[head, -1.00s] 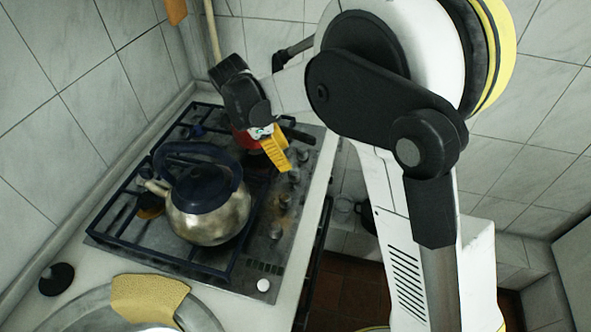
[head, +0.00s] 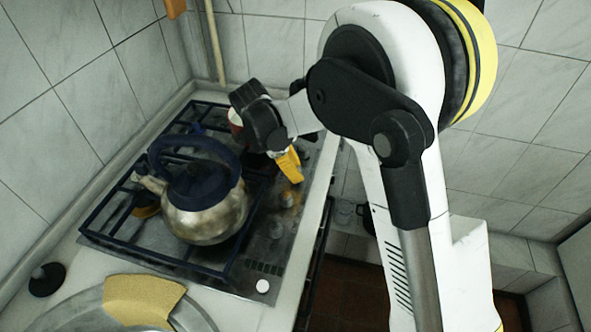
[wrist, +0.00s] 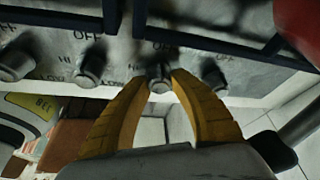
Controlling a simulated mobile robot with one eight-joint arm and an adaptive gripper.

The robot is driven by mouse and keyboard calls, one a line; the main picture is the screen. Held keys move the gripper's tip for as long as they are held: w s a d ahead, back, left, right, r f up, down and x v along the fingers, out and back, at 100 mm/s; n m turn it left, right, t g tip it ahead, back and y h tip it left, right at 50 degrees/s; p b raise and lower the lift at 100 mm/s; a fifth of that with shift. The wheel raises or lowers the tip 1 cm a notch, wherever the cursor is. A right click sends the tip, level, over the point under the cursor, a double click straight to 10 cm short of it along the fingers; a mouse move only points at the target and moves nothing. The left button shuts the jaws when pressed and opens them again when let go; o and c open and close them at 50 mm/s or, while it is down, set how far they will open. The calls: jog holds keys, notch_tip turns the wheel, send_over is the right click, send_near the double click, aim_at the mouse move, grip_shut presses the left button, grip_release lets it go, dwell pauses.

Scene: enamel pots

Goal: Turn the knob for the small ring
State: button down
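A row of round metal knobs lies along the right side of the stove top (head: 262,268). In the wrist view one knob (wrist: 160,82) sits between the tips of my gripper (wrist: 160,76). The yellow fingers curve in towards its two sides; I cannot tell whether they touch it. Other knobs show at left (wrist: 92,70), far left (wrist: 15,65) and right (wrist: 214,74), with OFF, HI and LOW marks. In the head view my gripper (head: 289,165) is over the knob row, its tips partly hidden. I cannot tell which knob serves the small ring.
A steel kettle (head: 208,217) with a dark blue handle stands on the dark grates, left of my gripper. A red pot (head: 236,118) stands behind, partly hidden by my wrist. A yellow cloth (head: 143,300) lies on the sink edge. Tiled walls close off the left and back.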

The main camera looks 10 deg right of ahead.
jog(key=shift+n, duration=0.4)
jog(key=n+t, duration=0.1)
jog(key=n, duration=0.2)
jog(key=shift+n+t+p, duration=0.3)
jog(key=shift+t, duration=0.1)
jog(key=n+t+y, duration=0.1)
jog(key=n, duration=0.3)
jog(key=shift+n, duration=0.3)
jog(key=n+y, duration=0.1)
jog(key=n, duration=0.1)
jog(key=n+t+y, duration=0.1)
jog(key=n, duration=0.2)
jog(key=shift+t, duration=0.3)
jog(key=shift+n+y, duration=0.8)
jog(key=shift+n, duration=1.4)
jog(key=c, duration=1.1)
grip_release()
